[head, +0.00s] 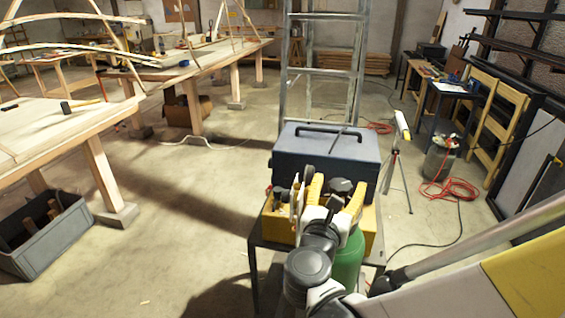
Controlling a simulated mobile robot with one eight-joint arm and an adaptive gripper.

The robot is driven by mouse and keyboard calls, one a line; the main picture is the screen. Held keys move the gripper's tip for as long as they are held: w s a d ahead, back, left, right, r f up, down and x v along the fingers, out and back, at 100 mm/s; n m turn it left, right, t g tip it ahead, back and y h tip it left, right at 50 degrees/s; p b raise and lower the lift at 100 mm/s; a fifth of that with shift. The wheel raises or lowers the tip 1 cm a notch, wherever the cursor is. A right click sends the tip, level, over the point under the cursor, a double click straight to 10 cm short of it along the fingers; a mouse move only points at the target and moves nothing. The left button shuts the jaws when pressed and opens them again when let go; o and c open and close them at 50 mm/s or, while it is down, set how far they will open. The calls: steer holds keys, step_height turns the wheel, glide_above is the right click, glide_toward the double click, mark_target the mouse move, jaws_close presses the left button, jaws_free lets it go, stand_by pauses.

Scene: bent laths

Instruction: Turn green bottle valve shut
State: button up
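The green bottle (349,260) stands upright, low in the middle of the head view, partly hidden behind my wrist. A dark round knob (341,185), which looks like its valve, shows above it. My gripper (336,191) is at the knob, with its two yellow fingers spread apart. The knob appears between or just beyond the fingertips. I cannot tell whether either finger touches it. The valve's stem and the bottle's neck are mostly hidden by the gripper.
A dark blue box (325,152) with a handle stands right behind the gripper. A yellow case (277,222) is below it. A tripod (396,172), a ladder (322,75) and a red hose (449,189) are nearby. The floor (185,220) to the left is mostly free.

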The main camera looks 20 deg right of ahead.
mark_target(337, 194)
steer(key=shift+s, duration=0.1)
steer(key=v, duration=0.7)
steer(key=shift+s+a, duration=0.1)
steer(key=shift+s, duration=0.05)
stand_by(0.4)
